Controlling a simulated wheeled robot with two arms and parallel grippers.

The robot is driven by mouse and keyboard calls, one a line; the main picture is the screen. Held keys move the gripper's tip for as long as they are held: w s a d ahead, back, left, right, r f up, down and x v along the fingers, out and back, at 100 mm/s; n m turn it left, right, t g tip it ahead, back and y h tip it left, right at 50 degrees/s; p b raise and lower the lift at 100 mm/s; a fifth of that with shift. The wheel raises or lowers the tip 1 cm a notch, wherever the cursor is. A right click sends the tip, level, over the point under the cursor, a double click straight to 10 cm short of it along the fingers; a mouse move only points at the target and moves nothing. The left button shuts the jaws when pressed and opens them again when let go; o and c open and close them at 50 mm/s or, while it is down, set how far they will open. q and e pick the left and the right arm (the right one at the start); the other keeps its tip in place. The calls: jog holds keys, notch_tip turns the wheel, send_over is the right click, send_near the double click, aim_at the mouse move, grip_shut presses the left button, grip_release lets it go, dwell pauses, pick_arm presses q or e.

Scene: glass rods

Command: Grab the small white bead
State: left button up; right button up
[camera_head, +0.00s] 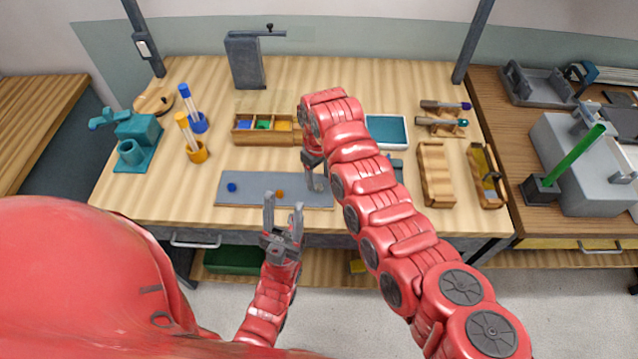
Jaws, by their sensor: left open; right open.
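I cannot make out a small white bead in the head view; the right gripper and arm hide part of the grey mat (255,202). A blue bead (232,187) lies on the mat's left part, and an orange bead (279,193) lies near its middle. My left gripper (284,205) is open and empty, pointing up in the picture at the mat's front edge; the orange bead appears between its fingers. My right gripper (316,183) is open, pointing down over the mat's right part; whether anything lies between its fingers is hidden.
A wooden box (243,134) with coloured compartments stands behind the mat, partly hidden by my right arm. Blue and yellow rod stands (197,155) are at left. A teal tray (386,128) and a wooden tray (436,192) are at right. The table's front left is clear.

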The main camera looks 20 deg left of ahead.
aim_at(319, 186)
jog(key=shift+f+p, duration=0.35)
jog(key=shift+f, duration=1.25)
jog(key=shift+c, duration=0.3)
grip_shut()
